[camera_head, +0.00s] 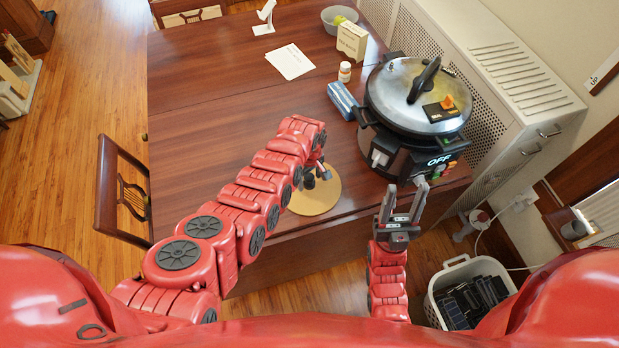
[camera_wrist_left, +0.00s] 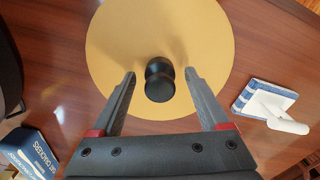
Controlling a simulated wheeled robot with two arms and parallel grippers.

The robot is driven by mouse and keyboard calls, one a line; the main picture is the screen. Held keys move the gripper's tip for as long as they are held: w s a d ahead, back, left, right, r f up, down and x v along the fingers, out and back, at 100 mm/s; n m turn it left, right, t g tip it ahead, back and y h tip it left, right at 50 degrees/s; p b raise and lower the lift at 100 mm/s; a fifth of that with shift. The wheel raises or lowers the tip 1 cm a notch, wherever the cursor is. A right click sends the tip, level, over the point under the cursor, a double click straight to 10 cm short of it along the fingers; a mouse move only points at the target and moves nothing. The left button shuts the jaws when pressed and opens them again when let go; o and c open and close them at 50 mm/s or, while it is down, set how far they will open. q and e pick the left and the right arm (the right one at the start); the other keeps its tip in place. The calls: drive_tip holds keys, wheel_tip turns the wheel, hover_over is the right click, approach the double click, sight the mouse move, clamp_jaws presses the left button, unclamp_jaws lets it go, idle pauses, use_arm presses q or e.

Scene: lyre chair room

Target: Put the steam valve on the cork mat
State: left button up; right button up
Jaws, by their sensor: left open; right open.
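The steam valve (camera_wrist_left: 160,80) is a small black waisted knob. In the left wrist view it appears to stand on the round tan cork mat (camera_wrist_left: 205,35), near its middle. My left gripper (camera_wrist_left: 160,74) is open, with one finger on either side of the valve and a gap to each. In the head view the cork mat (camera_head: 318,203) lies at the table's front edge, partly hidden by my left arm; the dark shapes there are hard to tell apart. My right gripper (camera_head: 404,205) is open and empty, in front of the pressure cooker (camera_head: 415,95).
A blue cracker box (camera_head: 342,100), a pill bottle (camera_head: 345,71) and a cream box (camera_head: 352,40) stand left of the cooker. A blue-and-white scrubber (camera_wrist_left: 268,102) lies beside the mat. The left of the table (camera_head: 190,130) is clear. A crate (camera_head: 466,265) stands on the floor.

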sight(309, 177)
use_arm(q)
wheel_tip(309, 177, up, 10)
drive_tip(key=shift+w+r+b, duration=0.1)
drive_tip(key=shift+r+b, duration=0.1)
drive_tip(key=shift+b, duration=0.8)
drive_tip(key=shift+r, duration=0.75)
